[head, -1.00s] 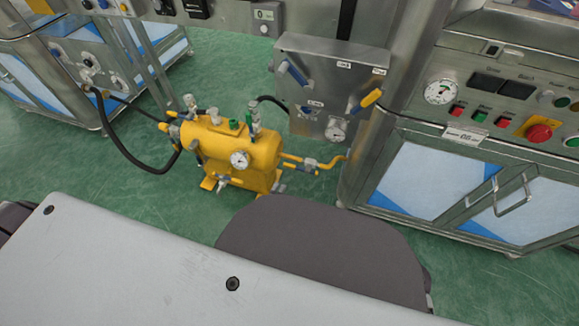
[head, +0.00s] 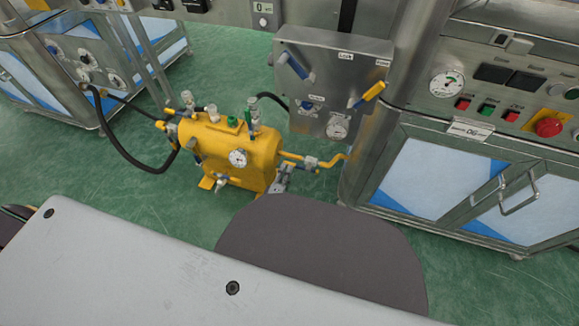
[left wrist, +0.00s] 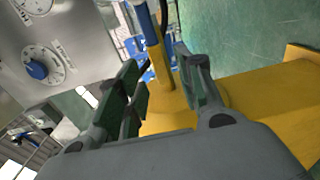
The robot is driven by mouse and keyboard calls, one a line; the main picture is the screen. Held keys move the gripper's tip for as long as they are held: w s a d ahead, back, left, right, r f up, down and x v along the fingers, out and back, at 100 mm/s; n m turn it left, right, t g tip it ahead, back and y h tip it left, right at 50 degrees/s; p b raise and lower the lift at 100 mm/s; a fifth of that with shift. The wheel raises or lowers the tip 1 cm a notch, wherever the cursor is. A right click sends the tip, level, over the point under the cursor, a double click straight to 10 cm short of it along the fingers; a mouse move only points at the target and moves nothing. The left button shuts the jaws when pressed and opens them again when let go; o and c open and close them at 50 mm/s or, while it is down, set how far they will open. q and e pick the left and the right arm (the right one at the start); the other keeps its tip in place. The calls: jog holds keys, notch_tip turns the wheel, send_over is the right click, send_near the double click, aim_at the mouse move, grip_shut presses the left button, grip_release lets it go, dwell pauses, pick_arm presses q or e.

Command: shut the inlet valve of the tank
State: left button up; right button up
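The yellow tank (head: 232,150) stands on the floor left of centre in the head view, with a round gauge (head: 238,158) and several fittings on top. A valve with a yellow handle (head: 166,124) is at its left end. Another valve (head: 310,163) sits on the yellow pipe at its right; no label shows which is the inlet. My left gripper (left wrist: 160,68) is open in the left wrist view, its green-padded fingers apart. A yellow bar (left wrist: 160,65) with a blue upper part shows beyond the gap, apparently not gripped. My right gripper is out of view.
A steel control box (head: 330,75) with blue and yellow handles stands behind the tank's right. A steel cabinet (head: 440,185) fills the right. A black hose (head: 125,155) loops left of the tank. A dial with a blue knob (left wrist: 38,68) is at the wrist view's left.

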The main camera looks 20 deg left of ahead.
aim_at(290, 163)
pick_arm(q)
jog(key=shift+w+d+b, duration=0.1)
jog(key=shift+w+b, duration=0.7)
jog(key=shift+w, duration=1.55)
jog(key=shift+c, duration=0.3)
grip_shut()
